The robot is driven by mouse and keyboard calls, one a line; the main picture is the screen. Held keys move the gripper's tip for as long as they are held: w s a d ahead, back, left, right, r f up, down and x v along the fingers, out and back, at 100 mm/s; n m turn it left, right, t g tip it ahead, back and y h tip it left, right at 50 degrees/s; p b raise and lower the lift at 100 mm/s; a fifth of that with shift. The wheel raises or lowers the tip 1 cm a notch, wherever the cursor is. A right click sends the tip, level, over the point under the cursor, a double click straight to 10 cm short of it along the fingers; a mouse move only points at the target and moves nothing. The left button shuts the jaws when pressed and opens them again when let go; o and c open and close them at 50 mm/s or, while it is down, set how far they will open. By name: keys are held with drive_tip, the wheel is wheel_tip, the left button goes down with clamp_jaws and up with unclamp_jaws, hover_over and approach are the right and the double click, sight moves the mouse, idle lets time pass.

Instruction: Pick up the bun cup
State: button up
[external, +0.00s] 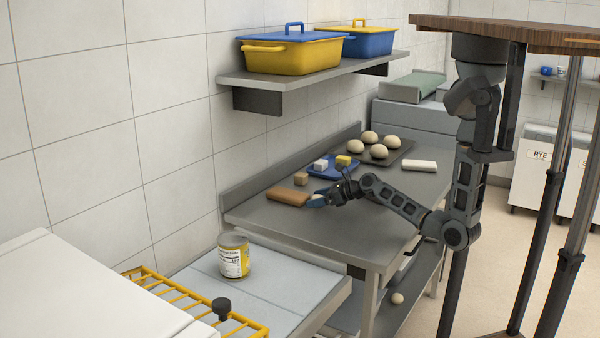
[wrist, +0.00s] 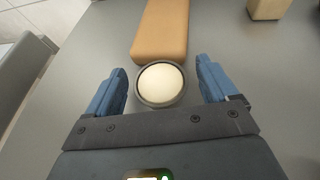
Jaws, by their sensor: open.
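The bun cup (wrist: 161,84), a small round dark-rimmed cup with a pale bun filling it, stands on the grey steel table in the wrist view. My gripper (wrist: 161,80) is open, with one blue finger to the left of the cup and one to the right. Gaps show between the cup and both fingers. In the external view my gripper (external: 318,200) is low over the table's near part, and the cup is hidden there behind it.
A brown block (wrist: 163,30) lies just beyond the cup, also seen in the external view (external: 288,196). A wooden cube (external: 301,178) and a blue tray (external: 322,172) with small blocks are behind. A dark tray (external: 395,155) holds several dough balls. A shelf (external: 330,72) overhangs the wall side.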

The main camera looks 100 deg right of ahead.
drive_tip(key=shift+c, duration=0.5)
drive_tip(key=c, duration=1)
drive_tip(key=shift+c, duration=0.2)
